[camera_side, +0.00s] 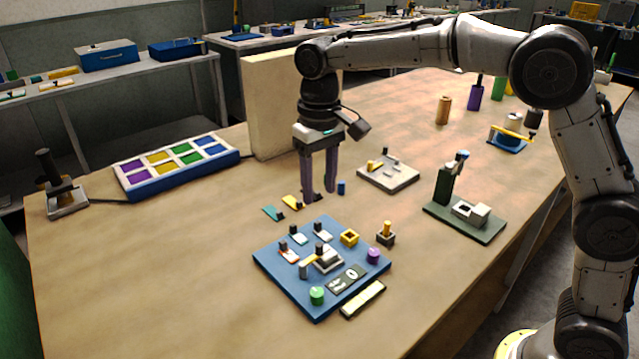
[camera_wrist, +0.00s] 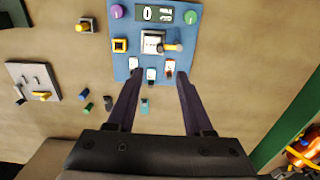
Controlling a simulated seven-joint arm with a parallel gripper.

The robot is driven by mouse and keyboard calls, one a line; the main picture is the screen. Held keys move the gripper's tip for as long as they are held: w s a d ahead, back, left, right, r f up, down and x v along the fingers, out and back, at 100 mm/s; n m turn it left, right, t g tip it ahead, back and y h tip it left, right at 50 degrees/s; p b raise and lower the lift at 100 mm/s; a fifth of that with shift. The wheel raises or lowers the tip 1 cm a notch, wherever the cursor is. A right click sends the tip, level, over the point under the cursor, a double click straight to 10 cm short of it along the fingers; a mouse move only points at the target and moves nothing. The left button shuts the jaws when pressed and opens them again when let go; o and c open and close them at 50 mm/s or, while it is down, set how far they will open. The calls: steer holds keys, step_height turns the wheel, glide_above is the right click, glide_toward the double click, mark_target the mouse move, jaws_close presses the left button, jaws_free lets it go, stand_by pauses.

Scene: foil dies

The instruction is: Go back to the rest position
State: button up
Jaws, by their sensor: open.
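My gripper (camera_side: 318,194) points down over the table, just behind the blue panel (camera_side: 270,262). Its two long fingers are apart, with nothing between them. In the wrist view my gripper (camera_wrist: 158,98) is open, with the panel (camera_wrist: 187,75) beyond the fingertips. The panel carries switches, a green knob (camera_side: 317,296), a purple knob (camera_side: 373,256), a yellow square socket (camera_side: 349,237) and a small display (camera_side: 346,279). I cannot tell the exact height of the fingertips above the table.
A grey plate (camera_side: 400,178) with small parts and a green-based press (camera_side: 480,228) stand to the right. A tray of coloured pads (camera_side: 180,168) and a tall beige block (camera_side: 262,100) stand at left and behind. A small yellow-topped block (camera_side: 386,236) sits right of the panel.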

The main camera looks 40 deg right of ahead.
steer(key=s+d+r+m+t, duration=0.1)
steer(key=s+d+r+t, duration=0.1)
steer(key=s+d+r, duration=0.4)
steer(key=s+d+r+t, duration=0.1)
steer(key=s+d+r, duration=0.2)
steer(key=s+r, duration=0.3)
steer(key=s+d+f+t, duration=0.1)
steer(key=s+f, duration=0.4)
steer(key=s, duration=0.3)
steer(key=s+d+f+n+t, duration=0.1)
steer(key=s+f, duration=0.5)
steer(key=s, duration=0.2)
steer(key=shift+d+f+t, duration=0.15)
steer(key=shift+d+t, duration=0.15)
steer(key=shift+d, duration=0.1)
